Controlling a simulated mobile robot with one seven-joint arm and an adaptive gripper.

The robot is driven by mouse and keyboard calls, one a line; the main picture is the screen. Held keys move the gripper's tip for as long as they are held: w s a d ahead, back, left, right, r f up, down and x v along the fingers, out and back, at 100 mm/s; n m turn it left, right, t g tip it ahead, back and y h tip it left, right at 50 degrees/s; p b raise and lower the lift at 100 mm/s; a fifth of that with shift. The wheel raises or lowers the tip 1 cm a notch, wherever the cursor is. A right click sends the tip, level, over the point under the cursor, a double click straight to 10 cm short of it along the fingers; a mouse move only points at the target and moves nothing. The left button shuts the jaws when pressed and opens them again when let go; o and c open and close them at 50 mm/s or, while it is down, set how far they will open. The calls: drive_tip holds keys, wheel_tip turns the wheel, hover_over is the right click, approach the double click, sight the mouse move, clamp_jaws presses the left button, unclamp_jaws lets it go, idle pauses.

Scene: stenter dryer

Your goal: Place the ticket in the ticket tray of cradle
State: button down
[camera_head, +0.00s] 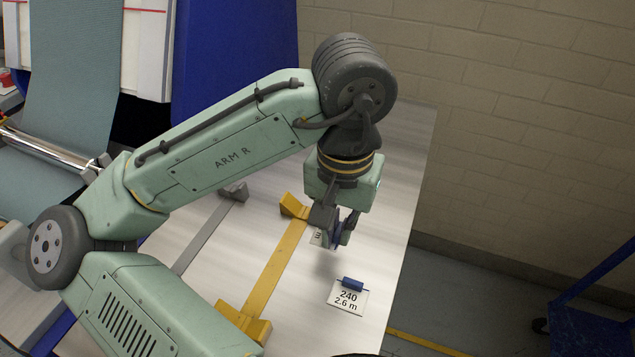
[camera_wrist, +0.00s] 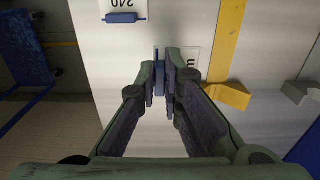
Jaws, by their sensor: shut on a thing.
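My gripper (camera_head: 337,240) points down over the pale table, to the right of the yellow cradle (camera_head: 276,262). It is shut on the blue grip (camera_wrist: 160,72) of a white ticket (camera_head: 317,237). The ticket also shows in the wrist view (camera_wrist: 193,60), beyond the fingertips, with part of an "m" visible; the jaws hide the rest. I cannot tell whether it touches the table. A second ticket (camera_head: 347,298), marked "240 2.6 m" with a blue grip, lies flat on the table nearer the front. I cannot make out a ticket tray.
A grey cradle (camera_head: 203,236) lies left of the yellow one, partly behind my arm. The table (camera_head: 395,200) has bare room along its right side. A blue cart (camera_head: 590,310) stands on the floor at right. A teal fabric web (camera_head: 68,90) runs at far left.

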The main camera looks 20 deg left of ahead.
drive_tip(key=w+a, duration=0.1)
drive_tip(key=w, duration=0.2)
drive_tip(key=w+a+p, duration=0.1)
drive_tip(key=w+a, duration=0.1)
drive_tip(key=w, duration=0.2)
drive_tip(key=w+a+f, duration=0.1)
drive_tip(key=w+a, duration=0.1)
drive_tip(key=w, duration=0.2)
drive_tip(key=shift+a+f+p, duration=0.1)
drive_tip(key=shift+a+p, duration=0.1)
drive_tip(key=shift+p, duration=0.1)
drive_tip(key=shift+f+p, duration=0.35)
drive_tip(key=shift+f, duration=1.4)
drive_tip(key=shift+f, duration=0.2)
drive_tip(key=c, duration=2.2)
unclamp_jaws()
drive_tip(key=o, duration=0.5)
